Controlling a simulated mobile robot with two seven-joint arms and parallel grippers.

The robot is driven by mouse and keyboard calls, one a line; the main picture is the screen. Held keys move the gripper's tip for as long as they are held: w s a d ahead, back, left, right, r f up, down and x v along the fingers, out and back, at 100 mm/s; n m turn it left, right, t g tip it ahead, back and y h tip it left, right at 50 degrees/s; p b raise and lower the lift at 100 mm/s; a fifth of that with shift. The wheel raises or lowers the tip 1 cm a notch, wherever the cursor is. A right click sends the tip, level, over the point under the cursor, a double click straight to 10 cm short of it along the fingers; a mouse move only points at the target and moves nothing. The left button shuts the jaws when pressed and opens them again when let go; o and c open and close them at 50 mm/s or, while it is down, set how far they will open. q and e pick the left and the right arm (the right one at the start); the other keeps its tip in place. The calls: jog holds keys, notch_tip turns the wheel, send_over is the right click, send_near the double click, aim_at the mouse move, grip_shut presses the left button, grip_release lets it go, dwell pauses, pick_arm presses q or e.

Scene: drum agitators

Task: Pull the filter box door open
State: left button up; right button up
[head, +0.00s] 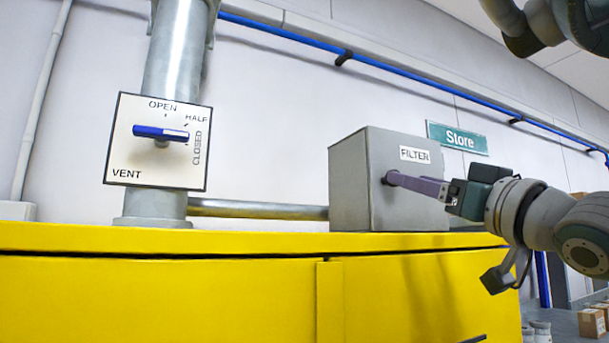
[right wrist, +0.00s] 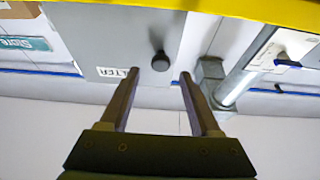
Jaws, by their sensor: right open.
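The grey filter box (head: 350,185) stands on top of the yellow cabinet, right of centre in the head view. Its front door (head: 415,212) carries a FILTER label and looks shut. A dark round knob (right wrist: 160,62) sticks out from the door in the right wrist view. My right gripper (head: 392,179) reaches in from the right, its fingers pointing at the knob. In the right wrist view the fingers (right wrist: 159,75) are apart, with the knob just ahead of the gap between their tips. Whether they touch it cannot be told. My left gripper is not in view.
A vent panel (head: 125,150) with a blue lever (head: 160,133) is on a vertical pipe at the left. A horizontal pipe (head: 260,210) runs to the box. The yellow cabinet (head: 160,300) spans the front. A green Store sign (head: 458,138) hangs on the wall behind.

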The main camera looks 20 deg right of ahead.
aim_at(394, 207)
jog(key=p+x, duration=0.2)
jog(key=x, duration=0.2)
jog(key=shift+f, duration=0.1)
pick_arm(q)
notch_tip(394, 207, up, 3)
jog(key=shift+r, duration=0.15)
pick_arm(e)
jog(key=shift+f, duration=0.1)
jog(key=shift+c, duration=0.3)
jog(key=c, duration=0.6)
grip_shut()
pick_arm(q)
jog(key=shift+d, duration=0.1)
